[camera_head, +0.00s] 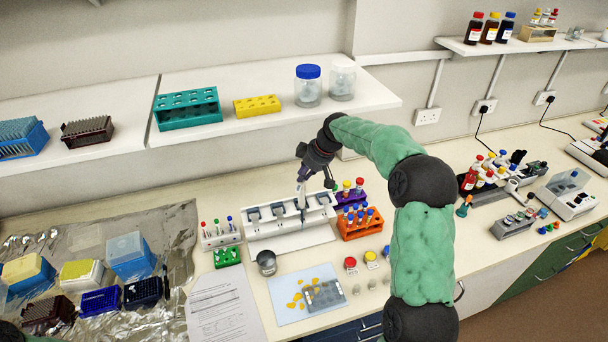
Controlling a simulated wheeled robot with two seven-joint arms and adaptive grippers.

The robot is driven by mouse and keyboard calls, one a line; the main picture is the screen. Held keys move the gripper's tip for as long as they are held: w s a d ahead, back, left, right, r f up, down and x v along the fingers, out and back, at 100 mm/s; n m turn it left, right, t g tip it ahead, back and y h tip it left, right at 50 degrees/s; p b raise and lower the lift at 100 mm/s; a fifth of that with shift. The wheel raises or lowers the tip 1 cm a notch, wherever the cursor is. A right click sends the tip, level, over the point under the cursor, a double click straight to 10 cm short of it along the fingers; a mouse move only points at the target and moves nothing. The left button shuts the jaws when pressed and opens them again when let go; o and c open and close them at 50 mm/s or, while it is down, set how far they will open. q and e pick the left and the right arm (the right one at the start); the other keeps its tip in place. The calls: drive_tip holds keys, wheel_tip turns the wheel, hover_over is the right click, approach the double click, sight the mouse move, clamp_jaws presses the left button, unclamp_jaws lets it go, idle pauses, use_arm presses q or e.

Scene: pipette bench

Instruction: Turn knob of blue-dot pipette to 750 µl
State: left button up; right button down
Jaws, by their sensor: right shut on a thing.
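A white pipette stand (290,238) is on the bench near the middle, with several pipettes hanging in a row along it. One white pipette (302,200) rises above the others at the right half of the stand. My right gripper (302,178) reaches down from above and is shut on the top of this pipette, where its knob is. The pipette looks upright and still at the stand. A blue dot and the volume reading are too small to make out. My left gripper is out of the picture.
An orange tube rack (361,228) and a purple rack (350,197) stand close to the right of the stand. A white tube rack (221,237) and a green rack (227,257) are to its left. A shelf (268,73) runs above.

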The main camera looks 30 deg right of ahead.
idle(0.3)
drive_tip(key=shift+d+n+g+y, duration=0.1)
drive_tip(key=shift+n+g+y, duration=0.4)
drive_tip(key=shift+n, duration=1)
drive_tip(key=shift+w+p, duration=0.1)
drive_tip(key=shift+p, duration=0.2)
drive_tip(key=c, duration=1.4)
unclamp_jaws()
drive_tip(key=shift+n, duration=0.3)
drive_tip(key=shift+o, duration=0.2)
drive_tip(key=shift+r, duration=0.1)
drive_tip(key=p+v, duration=0.3)
drive_tip(key=v, duration=0.3)
drive_tip(key=shift+r, duration=0.4)
drive_tip(key=shift+d, duration=0.1)
